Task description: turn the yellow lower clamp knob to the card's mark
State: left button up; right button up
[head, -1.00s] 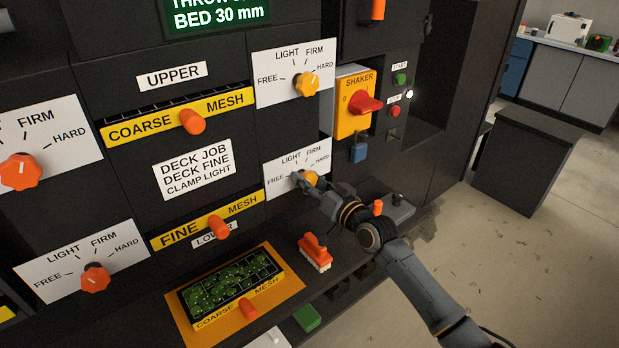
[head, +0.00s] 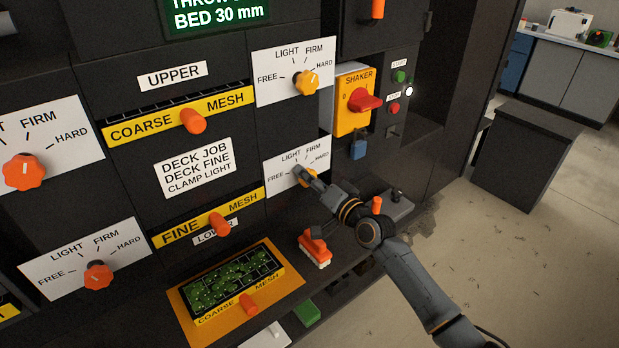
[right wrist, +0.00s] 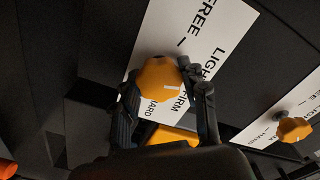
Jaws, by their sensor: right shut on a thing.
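The yellow lower clamp knob (head: 313,181) sits on a white dial plate (head: 283,183) marked FREE, LIGHT, FIRM and HARD. My right gripper (head: 306,175) is shut on it and partly hides it in the head view. In the right wrist view the knob (right wrist: 157,76) is between the two fingers (right wrist: 162,88). Its white line shows on the side toward LIGHT and FIRM; I cannot tell exactly which mark it meets. The card (head: 197,167) reads DECK JOB, DECK FINE, CLAMP LIGHT. My left gripper is out of view.
The upper yellow knob (head: 306,82) is directly above. The red shaker switch (head: 364,100) is up to the right. Orange knobs (head: 98,275) are at the left.

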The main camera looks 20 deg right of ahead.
jog(key=o, duration=1.2)
jog(key=shift+c, duration=0.2)
jog(key=v, duration=1.2)
